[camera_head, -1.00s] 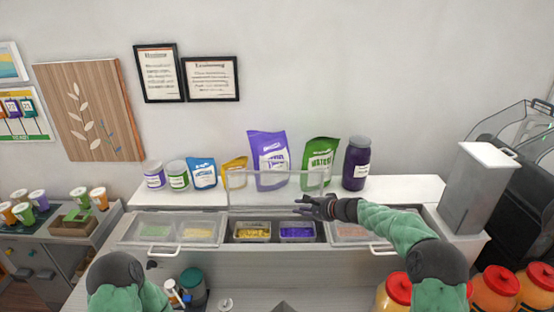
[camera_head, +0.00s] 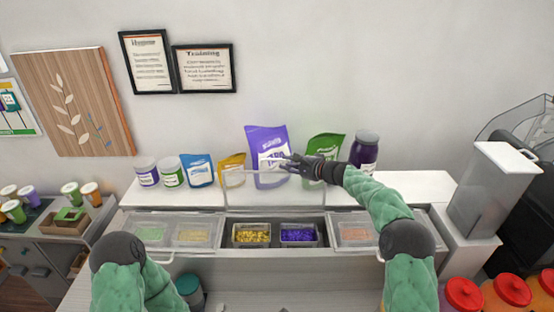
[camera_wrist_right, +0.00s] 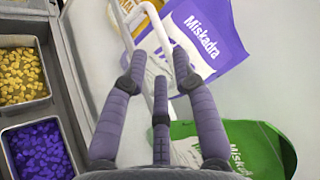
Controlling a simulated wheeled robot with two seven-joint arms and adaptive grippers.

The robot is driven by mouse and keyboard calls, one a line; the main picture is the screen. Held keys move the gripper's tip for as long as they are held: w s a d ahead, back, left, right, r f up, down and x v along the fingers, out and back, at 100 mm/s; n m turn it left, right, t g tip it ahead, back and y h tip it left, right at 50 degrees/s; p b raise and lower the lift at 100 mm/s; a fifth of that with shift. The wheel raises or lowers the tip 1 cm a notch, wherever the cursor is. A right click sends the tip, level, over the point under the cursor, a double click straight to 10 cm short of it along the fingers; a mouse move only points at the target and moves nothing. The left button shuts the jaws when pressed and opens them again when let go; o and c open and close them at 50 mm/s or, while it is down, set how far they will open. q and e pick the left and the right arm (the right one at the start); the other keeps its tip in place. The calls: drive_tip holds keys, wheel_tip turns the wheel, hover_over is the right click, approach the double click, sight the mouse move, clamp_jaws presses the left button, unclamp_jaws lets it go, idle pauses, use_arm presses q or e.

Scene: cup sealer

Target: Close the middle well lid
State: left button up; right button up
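The middle well lid (camera_head: 312,192) is a clear panel standing raised behind the open middle well. The well holds a tray of yellow pieces (camera_head: 251,235) and a tray of purple pieces (camera_head: 299,235). My right gripper (camera_head: 292,164) is above the lid's top edge, in front of the bags. In the right wrist view, its spread, empty fingers (camera_wrist_right: 160,65) are close to the lid's white handle (camera_wrist_right: 155,25); I cannot tell whether they touch it. My left arm is low at the left; its gripper is out of view.
The left well lid (camera_head: 160,230) and right well lid (camera_head: 355,232) are closed. A purple bag (camera_head: 266,140), a green bag (camera_head: 325,143) and a dark jar (camera_head: 364,152) stand on the white shelf behind. A tall grey box (camera_head: 490,195) stands at the right.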

drive_tip(key=shift+p+x, duration=1.25)
drive_tip(key=shift+x, duration=1.55)
clamp_jaws()
